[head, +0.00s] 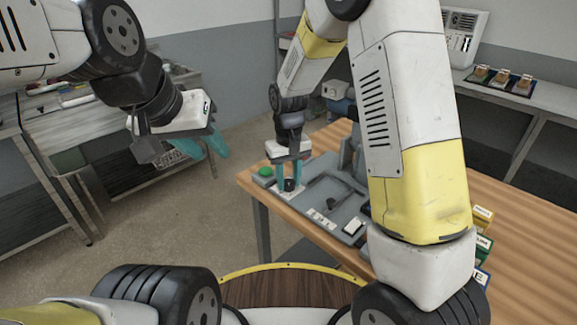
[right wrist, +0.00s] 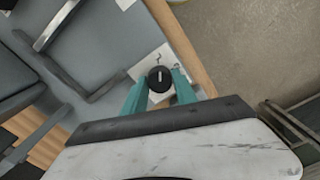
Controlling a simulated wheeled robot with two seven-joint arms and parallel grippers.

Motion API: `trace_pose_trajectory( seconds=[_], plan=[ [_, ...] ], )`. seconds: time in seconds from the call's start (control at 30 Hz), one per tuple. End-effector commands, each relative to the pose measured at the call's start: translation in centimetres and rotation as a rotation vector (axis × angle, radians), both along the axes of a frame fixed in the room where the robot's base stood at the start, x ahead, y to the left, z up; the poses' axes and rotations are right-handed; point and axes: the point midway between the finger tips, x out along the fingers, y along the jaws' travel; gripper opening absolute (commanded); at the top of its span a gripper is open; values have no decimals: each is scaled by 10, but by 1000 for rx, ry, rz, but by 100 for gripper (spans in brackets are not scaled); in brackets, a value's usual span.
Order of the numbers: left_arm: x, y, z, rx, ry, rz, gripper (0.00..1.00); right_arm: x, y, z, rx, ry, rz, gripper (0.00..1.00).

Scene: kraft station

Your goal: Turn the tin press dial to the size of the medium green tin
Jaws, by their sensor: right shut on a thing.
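The tin press (head: 322,195) is a grey machine on the wooden table, partly hidden behind my right arm. Its dial (head: 289,184) is a small black knob on a white plate at the press's near left corner. In the right wrist view the dial (right wrist: 160,78) shows a white pointer line along the picture's vertical; the plate's markings are too small to read. My right gripper (head: 289,182) points down with its teal fingers shut on the dial's sides. My left gripper (head: 203,147) is open and empty over the floor, left of the table. I cannot make out a medium green tin.
A green button (head: 265,171) sits beside the dial. Small boxes with yellow (head: 482,216), green (head: 483,242) and blue (head: 481,276) labels stand at right, partly behind my arm. A back counter holds several small items on dark mats (head: 519,90). The table's right side is clear.

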Motion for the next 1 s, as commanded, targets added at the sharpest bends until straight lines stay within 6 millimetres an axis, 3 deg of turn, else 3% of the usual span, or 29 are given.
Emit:
trace_pose_trajectory(
  seconds=[0.7, 1.0],
  plan=[
    [0, 0, 0, 0, 0, 0, 36, 0, 0, 1, 1, -2, -639, 0],
    [0, 0, 0, 0, 0, 0, 36, 1, 0, 1, 1, -2, -827, 0]
  ],
)
